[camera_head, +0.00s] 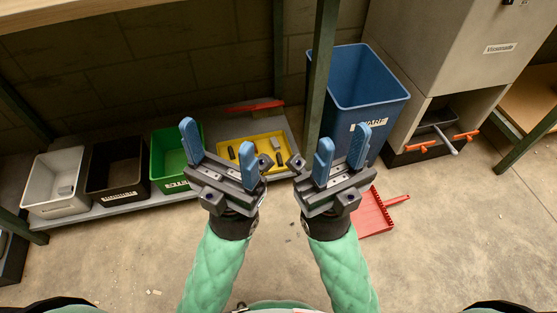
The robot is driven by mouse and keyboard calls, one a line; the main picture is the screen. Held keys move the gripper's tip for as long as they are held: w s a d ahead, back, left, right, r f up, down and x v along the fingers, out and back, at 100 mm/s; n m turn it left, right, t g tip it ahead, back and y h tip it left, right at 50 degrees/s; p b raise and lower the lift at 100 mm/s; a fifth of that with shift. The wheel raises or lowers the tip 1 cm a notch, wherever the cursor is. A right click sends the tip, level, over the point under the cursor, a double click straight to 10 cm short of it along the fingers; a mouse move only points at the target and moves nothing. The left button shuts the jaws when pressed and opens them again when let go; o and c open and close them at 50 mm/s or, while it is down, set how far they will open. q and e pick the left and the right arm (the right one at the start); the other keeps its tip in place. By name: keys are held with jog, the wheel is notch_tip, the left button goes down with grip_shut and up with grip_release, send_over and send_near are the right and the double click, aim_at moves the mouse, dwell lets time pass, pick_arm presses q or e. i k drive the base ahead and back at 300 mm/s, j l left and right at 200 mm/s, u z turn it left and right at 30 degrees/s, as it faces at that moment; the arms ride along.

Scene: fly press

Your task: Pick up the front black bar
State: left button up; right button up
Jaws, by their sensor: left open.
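A yellow tray (228,142) sits on the low grey shelf, beyond my grippers. Small dark bars lie in it, one dark bar (231,153) near its left side. Which bar is the front one I cannot tell, as my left gripper covers part of the tray. My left gripper (219,153) is raised in front of the tray with its blue fingers wide apart and nothing between them. My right gripper (341,155) is raised to the right of the tray, fingers apart and empty.
White (57,209), black (118,193) and green (176,185) bins stand left of the tray. A blue scrap bin (390,100) stands behind a green post (318,85). A red dustpan (374,222) lies on the floor. A grey machine (430,60) stands at the right.

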aim_at(278, 158)
jog(key=j+z, duration=0.4)
jog(key=k+j+z, duration=0.15)
jog(key=j+z, duration=0.25)
jog(key=j, duration=0.2)
jog(key=k+j+z, duration=0.15)
jog(key=j+z, duration=0.3)
